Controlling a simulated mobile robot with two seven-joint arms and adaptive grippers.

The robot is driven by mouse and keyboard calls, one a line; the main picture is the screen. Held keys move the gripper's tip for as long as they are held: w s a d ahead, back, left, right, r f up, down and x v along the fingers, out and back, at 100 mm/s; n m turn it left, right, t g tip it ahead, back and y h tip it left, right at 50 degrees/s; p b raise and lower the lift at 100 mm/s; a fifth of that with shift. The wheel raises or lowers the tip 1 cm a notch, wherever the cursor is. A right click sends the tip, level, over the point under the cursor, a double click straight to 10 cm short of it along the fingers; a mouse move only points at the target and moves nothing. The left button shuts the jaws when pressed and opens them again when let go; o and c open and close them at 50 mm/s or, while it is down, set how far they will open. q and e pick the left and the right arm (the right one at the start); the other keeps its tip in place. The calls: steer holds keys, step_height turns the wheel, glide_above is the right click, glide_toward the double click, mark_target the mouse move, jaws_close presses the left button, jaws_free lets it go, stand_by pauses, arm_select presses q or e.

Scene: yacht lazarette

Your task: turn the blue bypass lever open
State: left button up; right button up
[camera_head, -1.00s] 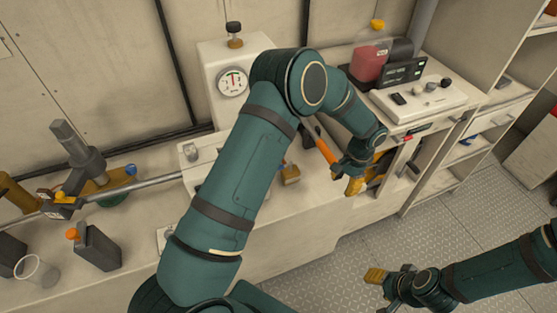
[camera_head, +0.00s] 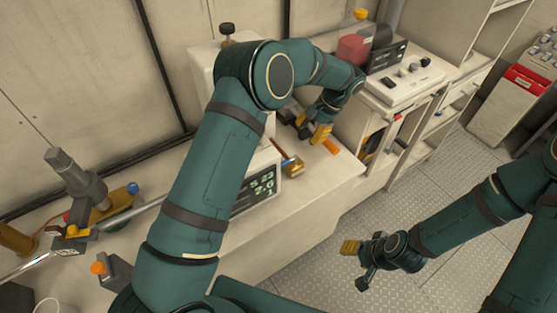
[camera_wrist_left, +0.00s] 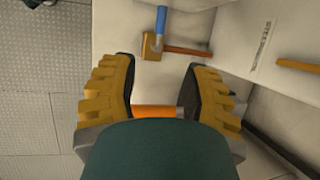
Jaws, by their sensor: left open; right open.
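In the left wrist view a blue lever (camera_wrist_left: 161,19) stands on a small brass valve block (camera_wrist_left: 152,45) with a copper pipe running right from it. The brass block also shows in the head view (camera_head: 292,166), beside the display box; I cannot make out the blue lever there. My left gripper (camera_head: 318,132) is open above the counter, just behind and right of the block. An orange cylinder (camera_wrist_left: 155,112) shows between its spread fingers (camera_wrist_left: 160,95), partly hidden by my wrist; I cannot tell if they touch. My right gripper (camera_head: 357,263) is open and empty over the floor.
A box with a green-digit display (camera_head: 257,190) stands close to the block. A white control panel (camera_head: 408,80) and a red container (camera_head: 354,48) are at the back right. A manifold with a blue knob (camera_head: 132,187) is at left. The grated floor (camera_head: 300,270) is clear.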

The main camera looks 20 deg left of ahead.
mark_target(288, 161)
arm_select(q)
steer(key=x, duration=1.4)
steer(key=shift+b, duration=0.4)
steer(key=shift+r, duration=0.1)
jaws_close()
